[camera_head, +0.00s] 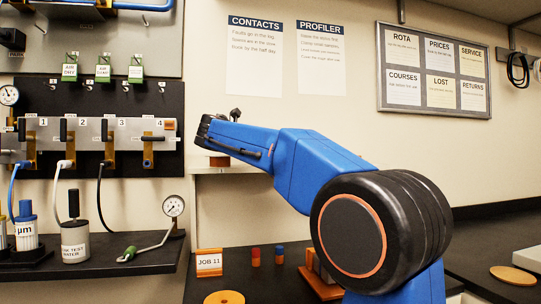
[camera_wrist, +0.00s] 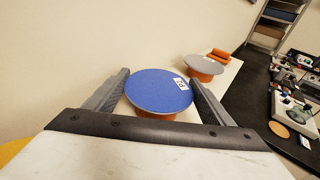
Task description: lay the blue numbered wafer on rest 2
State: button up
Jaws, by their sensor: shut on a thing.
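The blue wafer (camera_wrist: 155,92) is a flat round disc with a white number label, whose digits are too small to read surely. In the wrist view it lies between the two fingers of my gripper (camera_wrist: 158,78), which is shut on its sides. An orange rest (camera_wrist: 174,116) shows just under the wafer's near right edge; I cannot tell whether the wafer touches it. No rest number is readable. In the head view my arm reaches left over a pale ledge (camera_head: 235,171), where an orange-brown rest (camera_head: 219,161) shows; the wafer cannot be made out there.
A grey wafer (camera_wrist: 202,64) sits on another orange rest farther along the ledge, with an orange block (camera_wrist: 220,54) behind. The wall is close on the left. Below, the dark bench holds a JOB 11 card (camera_head: 209,262) and small red and blue pieces.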

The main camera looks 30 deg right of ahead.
jog(key=o, duration=0.8)
jog(key=c, duration=0.8)
jog(key=shift+s+f, duration=0.1)
jog(key=shift+f, duration=0.45)
jog(key=shift+r, duration=0.1)
jog(key=shift+r, duration=0.45)
jog(key=o, duration=0.9)
jog(key=c, duration=0.9)
